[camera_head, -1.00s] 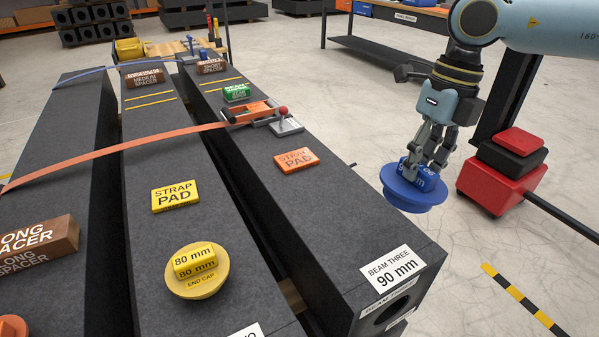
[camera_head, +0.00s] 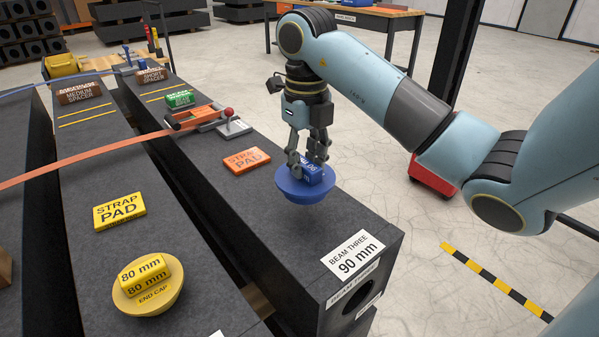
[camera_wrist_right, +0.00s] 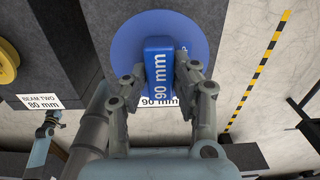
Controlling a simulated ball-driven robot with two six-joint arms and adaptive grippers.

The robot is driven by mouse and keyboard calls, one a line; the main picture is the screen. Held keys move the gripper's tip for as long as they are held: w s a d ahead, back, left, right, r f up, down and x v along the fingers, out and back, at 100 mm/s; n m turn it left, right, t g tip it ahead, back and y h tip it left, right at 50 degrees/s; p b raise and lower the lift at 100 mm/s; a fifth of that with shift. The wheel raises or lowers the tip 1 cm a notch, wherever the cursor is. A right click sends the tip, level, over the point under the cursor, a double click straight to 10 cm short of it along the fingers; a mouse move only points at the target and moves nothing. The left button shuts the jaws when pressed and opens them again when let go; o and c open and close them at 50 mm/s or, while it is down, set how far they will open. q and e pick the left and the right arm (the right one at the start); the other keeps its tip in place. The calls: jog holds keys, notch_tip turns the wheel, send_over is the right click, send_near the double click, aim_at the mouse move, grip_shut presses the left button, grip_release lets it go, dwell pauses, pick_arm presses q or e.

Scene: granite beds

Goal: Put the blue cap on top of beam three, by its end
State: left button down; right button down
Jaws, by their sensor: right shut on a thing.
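The blue cap (camera_head: 302,190) has a round flange and a raised block grip marked 90 mm; it also shows in the right wrist view (camera_wrist_right: 185,32). My right gripper (camera_head: 308,160) is shut on that block, with one finger on each side in the wrist view (camera_wrist_right: 162,85). The cap appears over the top of beam three (camera_head: 280,235), short of the end with the BEAM THREE 90 mm label (camera_head: 353,252). I cannot tell how large the gap under it is. My left gripper is not in view.
An orange strap pad (camera_head: 246,160) lies on beam three behind the cap, with an orange ratchet (camera_head: 195,116) farther back. Beam two to the left carries a yellow strap pad (camera_head: 119,210) and a yellow 80 mm end cap (camera_head: 147,288). Beam three's top near the label is clear.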

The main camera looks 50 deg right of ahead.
aim_at(300, 181)
jog(key=shift+w+a+f, duration=0.25)
jog(key=shift+w+f, duration=0.2)
jog(key=shift+f+b, duration=0.55)
jog(key=shift+f, duration=1.3)
jog(key=shift+f, duration=0.1)
jog(key=c, duration=1)
grip_release()
jog(key=shift+c, duration=0.2)
jog(key=shift+r, duration=1.6)
notch_tip(300, 181, up, 9)
jog(key=p, duration=0.9)
